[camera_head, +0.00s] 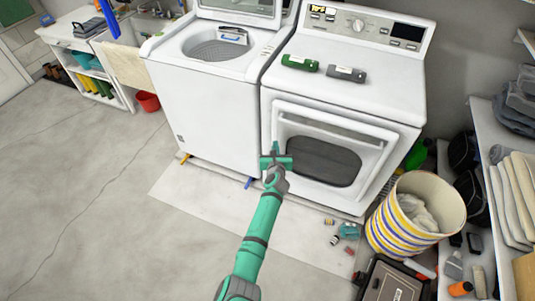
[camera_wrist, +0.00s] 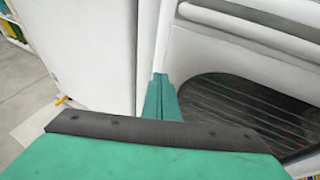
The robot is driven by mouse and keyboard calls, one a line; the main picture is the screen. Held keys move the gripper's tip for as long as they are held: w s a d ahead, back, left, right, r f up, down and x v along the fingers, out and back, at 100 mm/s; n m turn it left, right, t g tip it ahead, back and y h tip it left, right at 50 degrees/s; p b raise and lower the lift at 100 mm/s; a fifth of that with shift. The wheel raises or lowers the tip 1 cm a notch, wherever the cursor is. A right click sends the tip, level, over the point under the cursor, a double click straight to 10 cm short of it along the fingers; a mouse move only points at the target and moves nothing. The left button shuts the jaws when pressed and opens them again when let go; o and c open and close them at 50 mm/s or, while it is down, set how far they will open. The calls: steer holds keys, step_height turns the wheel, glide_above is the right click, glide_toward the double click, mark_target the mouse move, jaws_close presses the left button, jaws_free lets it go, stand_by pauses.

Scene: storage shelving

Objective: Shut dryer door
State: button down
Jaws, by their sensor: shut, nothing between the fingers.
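The white dryer (camera_head: 345,90) stands right of the white washer. Its door (camera_head: 372,165) is on the front, with a white frame, a dark oval window and a bar along the top; I cannot tell whether it is flush or slightly ajar. My gripper (camera_head: 275,146) is in front of the door's left side, with its fingers together and nothing held. In the wrist view the shut fingers (camera_wrist: 160,80) point at the door's left edge, with the door frame (camera_wrist: 205,50) and window to their right. I cannot tell whether they touch it.
The washer (camera_head: 212,95) has its lid up. A striped basket (camera_head: 415,215) stands close to the dryer's right front, beside shelving (camera_head: 488,165). Small items (camera_head: 348,230) and a dark case (camera_head: 390,282) lie on the floor. The floor at left is clear.

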steer(key=shift+s+a+r, duration=0.3)
steer(key=shift+s+a, duration=0.05)
steer(key=shift+s, duration=0.45)
steer(key=shift+s+a+r, duration=0.25)
steer(key=shift+s+a, duration=0.15)
steer(key=shift+s, duration=0.35)
steer(key=shift+s+a+r, duration=0.3)
steer(key=shift+s+a, duration=0.05)
steer(key=shift+s, duration=0.45)
